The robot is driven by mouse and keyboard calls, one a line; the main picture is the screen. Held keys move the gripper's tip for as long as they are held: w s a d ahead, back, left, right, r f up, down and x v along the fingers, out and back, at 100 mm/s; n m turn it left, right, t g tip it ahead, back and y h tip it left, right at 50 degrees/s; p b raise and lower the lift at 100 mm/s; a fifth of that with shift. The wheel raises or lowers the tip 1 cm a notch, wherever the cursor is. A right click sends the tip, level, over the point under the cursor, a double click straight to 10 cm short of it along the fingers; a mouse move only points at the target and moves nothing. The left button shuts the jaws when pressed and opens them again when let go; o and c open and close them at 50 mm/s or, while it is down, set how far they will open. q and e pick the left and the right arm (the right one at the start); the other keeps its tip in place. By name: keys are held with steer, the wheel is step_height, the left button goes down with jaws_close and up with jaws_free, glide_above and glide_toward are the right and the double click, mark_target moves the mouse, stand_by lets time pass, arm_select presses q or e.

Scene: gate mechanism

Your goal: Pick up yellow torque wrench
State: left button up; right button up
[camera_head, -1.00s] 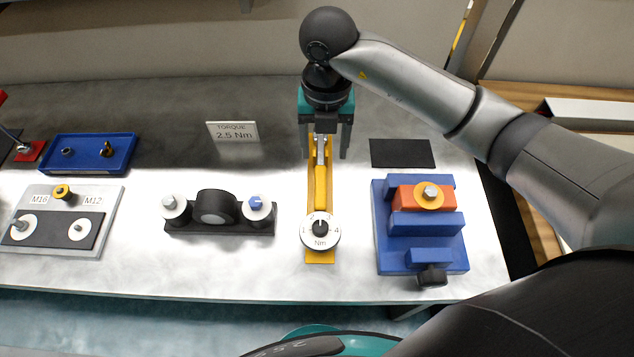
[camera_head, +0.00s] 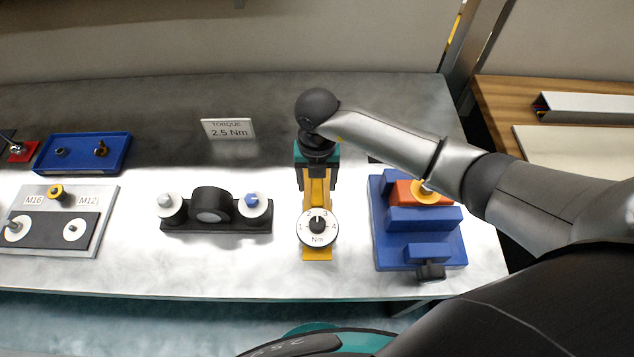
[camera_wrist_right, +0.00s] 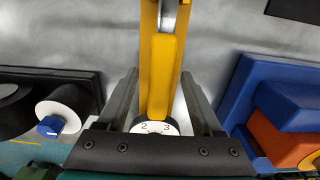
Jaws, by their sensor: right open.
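The yellow torque wrench (camera_head: 318,190) lies on its yellow holder (camera_head: 318,254) on the bench. Its white dial (camera_head: 318,228) faces up at the near end. My right gripper (camera_head: 316,188) is above the wrench handle and hides its far part in the head view. In the right wrist view, the yellow handle (camera_wrist_right: 162,75) runs between the two open fingers of my right gripper (camera_wrist_right: 163,85), with a gap on each side. The dial (camera_wrist_right: 155,127) is partly hidden behind the gripper body. My left gripper is not in view.
A blue fixture with an orange block (camera_head: 418,225) stands close on the right. A black stand with two white discs (camera_head: 215,225) is on the left. A torque sign (camera_head: 229,129), a blue tray (camera_head: 84,153) and a grey plate (camera_head: 95,240) are farther left.

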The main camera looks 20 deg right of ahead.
jaws_close()
stand_by(0.6)
stand_by(0.8)
